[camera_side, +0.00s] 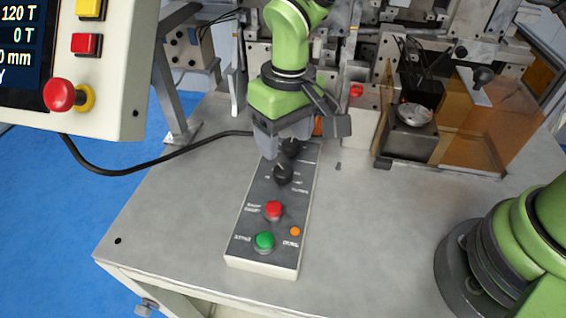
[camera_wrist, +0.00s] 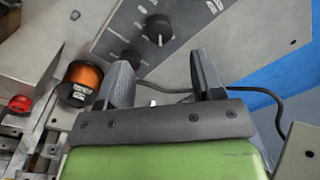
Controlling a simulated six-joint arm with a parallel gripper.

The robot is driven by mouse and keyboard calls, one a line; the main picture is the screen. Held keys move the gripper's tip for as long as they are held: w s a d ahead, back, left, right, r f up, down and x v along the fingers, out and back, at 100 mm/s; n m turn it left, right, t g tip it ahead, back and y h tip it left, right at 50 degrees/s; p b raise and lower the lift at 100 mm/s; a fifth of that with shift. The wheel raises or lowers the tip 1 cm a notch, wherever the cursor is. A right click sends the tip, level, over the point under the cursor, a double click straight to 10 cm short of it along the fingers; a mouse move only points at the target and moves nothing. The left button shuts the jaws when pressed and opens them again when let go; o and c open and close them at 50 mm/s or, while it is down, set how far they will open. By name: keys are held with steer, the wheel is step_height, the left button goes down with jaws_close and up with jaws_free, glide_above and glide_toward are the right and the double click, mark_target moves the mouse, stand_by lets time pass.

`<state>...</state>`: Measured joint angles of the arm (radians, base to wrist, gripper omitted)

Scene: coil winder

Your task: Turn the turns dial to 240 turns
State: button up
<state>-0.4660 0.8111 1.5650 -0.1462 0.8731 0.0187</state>
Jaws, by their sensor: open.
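A control box (camera_side: 240,225) on the table carries two black dials. The farther dial (camera_side: 290,147) is close under my gripper (camera_side: 298,140); the nearer dial (camera_side: 283,173) sits a little in front of it. The labels are too small to tell which is the turns dial. In the wrist view, one dial (camera_wrist: 158,28) lies beyond the fingertips and the other (camera_wrist: 131,60) is beside the left finger, partly hidden. My gripper (camera_wrist: 162,72) is open, with nothing between its fingers. A screen (camera_side: 20,45) at the upper left shows "120 T" and "0 T".
The box also has a red button (camera_side: 273,210), a green button (camera_side: 264,241) and an orange lamp (camera_side: 295,231). Winder machinery (camera_side: 410,115) stands behind at the right. An orange cylinder (camera_wrist: 84,78) stands left of my fingers in the wrist view. The table front is clear.

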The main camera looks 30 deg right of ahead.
mark_target(283, 169)
steer(key=f, duration=0.6)
steer(key=shift+a+f, duration=0.2)
steer(key=shift+f, duration=0.15)
steer(key=shift+c, duration=0.2)
steer(key=c, duration=0.9)
